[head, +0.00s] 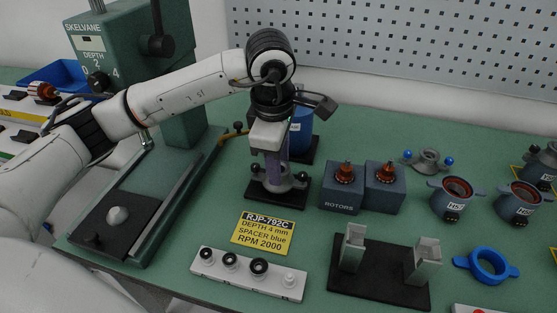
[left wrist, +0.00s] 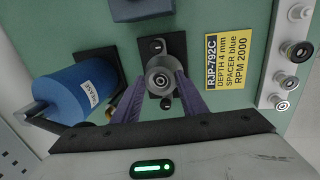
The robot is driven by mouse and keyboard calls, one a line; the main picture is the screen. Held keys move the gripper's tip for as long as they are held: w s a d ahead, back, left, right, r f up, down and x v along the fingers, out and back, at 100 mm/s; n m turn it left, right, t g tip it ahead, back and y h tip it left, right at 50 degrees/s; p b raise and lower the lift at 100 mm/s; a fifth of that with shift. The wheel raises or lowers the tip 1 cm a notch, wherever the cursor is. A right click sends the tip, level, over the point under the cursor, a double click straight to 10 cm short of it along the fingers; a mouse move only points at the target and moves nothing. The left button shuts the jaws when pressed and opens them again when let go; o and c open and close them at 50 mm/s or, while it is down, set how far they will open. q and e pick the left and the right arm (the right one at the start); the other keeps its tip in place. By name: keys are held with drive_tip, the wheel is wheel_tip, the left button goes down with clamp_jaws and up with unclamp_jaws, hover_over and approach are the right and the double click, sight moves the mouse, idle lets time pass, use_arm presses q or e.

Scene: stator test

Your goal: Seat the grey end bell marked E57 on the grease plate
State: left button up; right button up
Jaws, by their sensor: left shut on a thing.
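A grey end bell (head: 279,181) with dark knobs on its ears is at the black plate (head: 262,197) in the middle of the bench. My left gripper (head: 274,160) points down with its purple fingers on the bell's hub. In the left wrist view the round end bell (left wrist: 161,79) lies between the two fingertips (left wrist: 162,88), with the black plate (left wrist: 178,43) beneath it. It appears upright and low over the plate; whether it rests fully on it I cannot tell. No E57 mark is legible. My right gripper is out of view.
A blue grease can (left wrist: 82,92) stands close beside the plate. Rotor boxes (head: 342,188) are to the right, the yellow RJP-792C card (head: 263,233) and a white strip (head: 247,273) in front. The green press (head: 185,95) stands left. Another grey end bell (head: 428,160) with blue knobs sits farther right.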

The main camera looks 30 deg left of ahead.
use_arm(q)
drive_tip(key=shift+w+f, duration=0.1)
drive_tip(key=shift+f+b, duration=0.55)
drive_tip(key=shift+b, duration=0.1)
drive_tip(key=o, duration=1.3)
